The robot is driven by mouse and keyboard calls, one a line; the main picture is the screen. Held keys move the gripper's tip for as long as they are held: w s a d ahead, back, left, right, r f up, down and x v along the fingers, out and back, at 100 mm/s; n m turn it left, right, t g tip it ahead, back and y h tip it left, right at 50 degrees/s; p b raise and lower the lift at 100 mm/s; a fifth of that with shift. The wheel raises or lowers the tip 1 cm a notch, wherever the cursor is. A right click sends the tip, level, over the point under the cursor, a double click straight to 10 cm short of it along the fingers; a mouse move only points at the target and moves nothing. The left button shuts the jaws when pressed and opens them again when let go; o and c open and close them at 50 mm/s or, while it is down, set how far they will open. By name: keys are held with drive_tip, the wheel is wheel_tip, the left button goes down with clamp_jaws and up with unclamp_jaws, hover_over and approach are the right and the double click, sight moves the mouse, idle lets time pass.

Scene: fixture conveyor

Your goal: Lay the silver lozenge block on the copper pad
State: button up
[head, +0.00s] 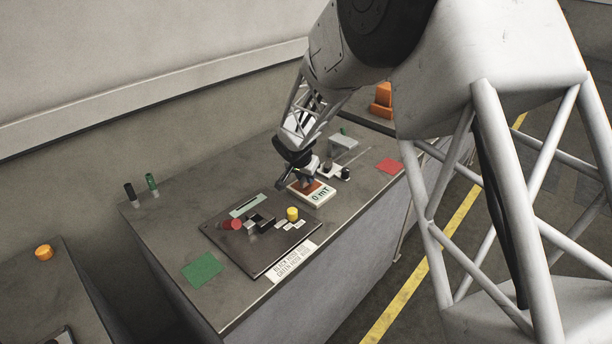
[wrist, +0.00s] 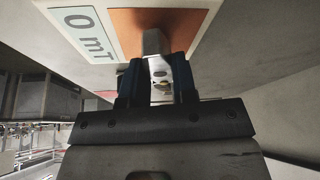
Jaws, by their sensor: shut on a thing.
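My gripper (head: 306,180) is down at the white meter box with the copper pad on top. In the wrist view its two dark fingers (wrist: 157,75) are shut on the silver lozenge block (wrist: 152,42), a small grey block sticking out past the fingertips. The block is over the copper pad (wrist: 190,18), a brown-orange patch, and looks very close to it; I cannot tell whether it touches. In the head view the pad (head: 325,187) shows beside the gripper, and the block is too small and hidden to make out.
The meter box's display (head: 320,196) reads 0 mT. Left of it lies a dark board (head: 225,240) with a red knob (head: 232,224), a yellow knob (head: 292,213) and small blocks. A green mat (head: 202,269) and red mat (head: 389,166) lie flat. A grey box (head: 343,143) stands behind.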

sight(301, 182)
drive_tip(key=shift+f, duration=0.6)
idle(0.7)
drive_tip(key=o, duration=1)
drive_tip(key=shift+o, duration=0.2)
drive_tip(key=shift+r, duration=0.1)
drive_tip(key=shift+v, duration=3.8)
drive_tip(key=shift+a, duration=0.1)
